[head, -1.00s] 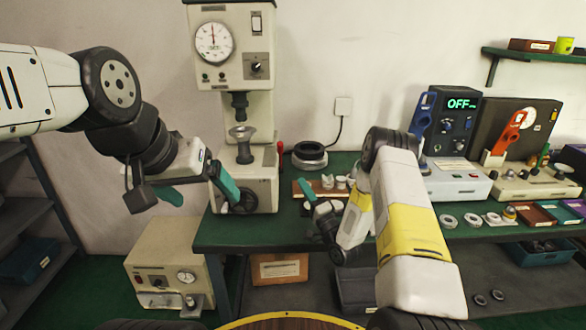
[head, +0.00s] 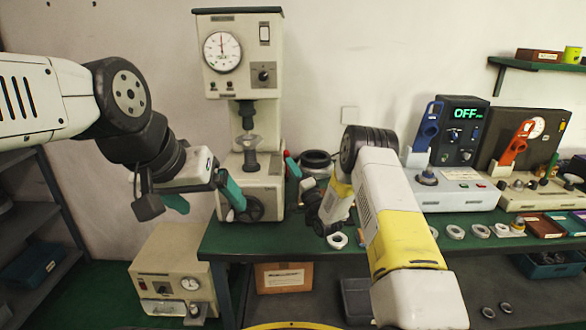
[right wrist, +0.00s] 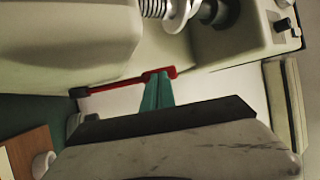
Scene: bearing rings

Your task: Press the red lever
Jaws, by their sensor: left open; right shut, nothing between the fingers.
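A red lever (head: 286,155) sticks out at the right side of the cream press (head: 262,190). In the right wrist view the red lever (right wrist: 120,84) is a thin bar with a dark knob at its left end. My right gripper (head: 293,167) is shut and empty, its teal fingertips at the lever in the head view. In the right wrist view the fingertips (right wrist: 158,90) overlap the lever near its right end; I cannot tell whether they touch. My left gripper (head: 205,197) is open and empty, in front of the press's lower left part.
A dark ring (head: 316,158) stands right of the press, partly behind my right arm. Further right are a unit with a blue handle (head: 427,127), one with an orange-red handle (head: 515,143), and several rings (head: 480,230) along the green table (head: 300,238).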

